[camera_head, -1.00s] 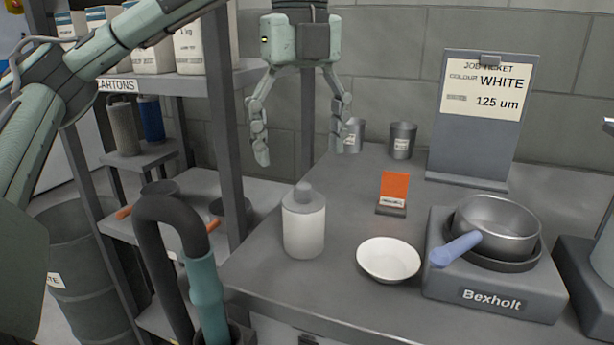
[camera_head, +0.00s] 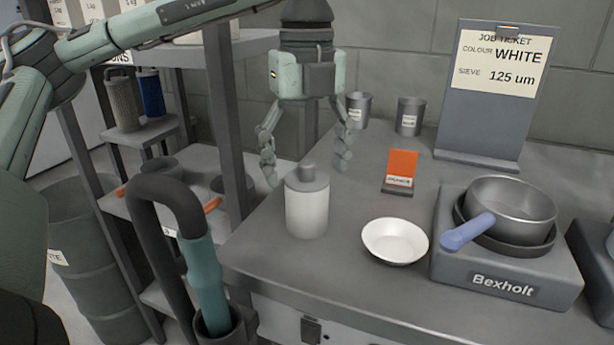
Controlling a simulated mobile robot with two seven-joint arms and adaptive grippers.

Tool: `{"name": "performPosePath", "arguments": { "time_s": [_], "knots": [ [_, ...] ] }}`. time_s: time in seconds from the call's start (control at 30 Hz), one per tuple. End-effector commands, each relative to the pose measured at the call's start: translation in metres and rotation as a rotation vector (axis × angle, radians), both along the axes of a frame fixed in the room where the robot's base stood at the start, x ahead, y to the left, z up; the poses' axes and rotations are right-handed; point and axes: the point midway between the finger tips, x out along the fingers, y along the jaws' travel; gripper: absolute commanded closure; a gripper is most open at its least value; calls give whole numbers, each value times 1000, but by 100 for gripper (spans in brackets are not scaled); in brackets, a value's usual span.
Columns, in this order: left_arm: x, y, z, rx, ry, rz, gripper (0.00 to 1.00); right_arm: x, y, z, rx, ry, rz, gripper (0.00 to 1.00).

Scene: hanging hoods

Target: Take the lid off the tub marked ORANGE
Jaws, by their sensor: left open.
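A white tub (camera_head: 307,212) with a grey lid (camera_head: 307,181) and a small knob stands upright near the bench's left edge. No marking shows on the side facing me. The lid sits on the tub. My left gripper (camera_head: 307,172) points down with its fingers wide apart, one on each side of the lid knob in the picture. It is open and holds nothing. I cannot tell whether a finger touches the lid. My right gripper is not in view.
A white dish (camera_head: 395,252), a scale (camera_head: 505,285) bearing a pan (camera_head: 512,212), an orange card (camera_head: 402,163) and two metal cups (camera_head: 410,117) share the bench. A job ticket stand (camera_head: 490,120) is behind. A hose (camera_head: 205,275) rises in front, left. Shelving (camera_head: 232,130) stands left.

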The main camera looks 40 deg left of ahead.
Motion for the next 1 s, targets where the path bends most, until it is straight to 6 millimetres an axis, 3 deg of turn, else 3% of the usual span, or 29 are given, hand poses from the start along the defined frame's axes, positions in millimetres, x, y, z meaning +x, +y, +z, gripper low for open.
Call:
{"name": "performPosePath", "arguments": {
  "time_s": [0.1, 0.43, 0.77, 1.0],
  "knots": [
    [0, 0, 0, 0, 0, 0, 22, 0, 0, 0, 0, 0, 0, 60],
    [0, 0, 0, 1, 1, 1, 61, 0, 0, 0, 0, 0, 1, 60],
    [0, 0, 6, 1, -1, 1, 61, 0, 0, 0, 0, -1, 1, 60],
    [1, -1, 49, -1, -3, 0, 61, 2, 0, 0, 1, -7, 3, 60]
  ]
}}
